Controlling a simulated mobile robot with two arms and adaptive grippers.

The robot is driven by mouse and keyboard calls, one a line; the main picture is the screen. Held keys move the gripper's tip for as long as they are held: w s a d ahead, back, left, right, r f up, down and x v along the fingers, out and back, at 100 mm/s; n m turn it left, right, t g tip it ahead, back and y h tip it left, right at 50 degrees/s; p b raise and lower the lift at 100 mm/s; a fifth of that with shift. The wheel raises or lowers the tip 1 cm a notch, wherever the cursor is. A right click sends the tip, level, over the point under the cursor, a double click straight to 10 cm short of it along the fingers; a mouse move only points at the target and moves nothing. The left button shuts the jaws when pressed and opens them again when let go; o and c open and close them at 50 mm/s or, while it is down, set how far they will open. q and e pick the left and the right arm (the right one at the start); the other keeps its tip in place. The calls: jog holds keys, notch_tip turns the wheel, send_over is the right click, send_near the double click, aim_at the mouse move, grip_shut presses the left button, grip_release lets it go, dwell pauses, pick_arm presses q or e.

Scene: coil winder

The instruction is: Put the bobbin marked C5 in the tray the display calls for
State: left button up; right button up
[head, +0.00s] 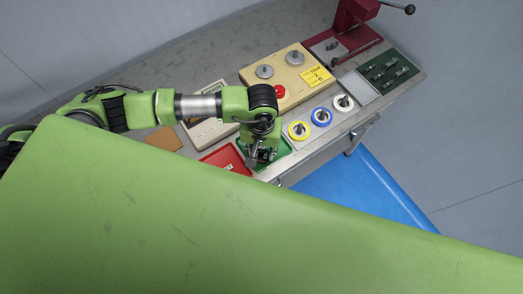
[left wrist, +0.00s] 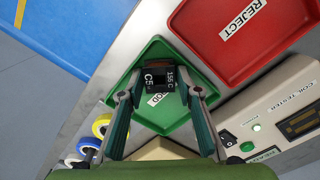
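The bobbin marked C5 (left wrist: 160,79) is a small dark piece with white lettering, between my left gripper's fingertips (left wrist: 161,84) in the left wrist view. The fingers appear closed on its two sides. Behind it is the green tray (left wrist: 151,52), whose white label is partly covered. In the head view my left gripper (head: 257,158) points down over the green tray (head: 284,149). Whether the bobbin touches the tray floor is unclear. The red tray (left wrist: 222,59) labelled REJECT lies beside it.
Yellow (head: 299,131), blue (head: 321,116) and white (head: 343,103) spools stand right of the green tray. A beige panel (head: 297,93) with a red button is behind. A dark-red machine (head: 346,30) and a tool tray (head: 372,88) stand farther right. The bench's front edge is close.

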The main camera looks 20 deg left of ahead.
pick_arm(q)
jog(key=shift+r, duration=0.15)
notch_tip(320, 180, up, 12)
jog(key=b, duration=0.4)
dwell(0.7)
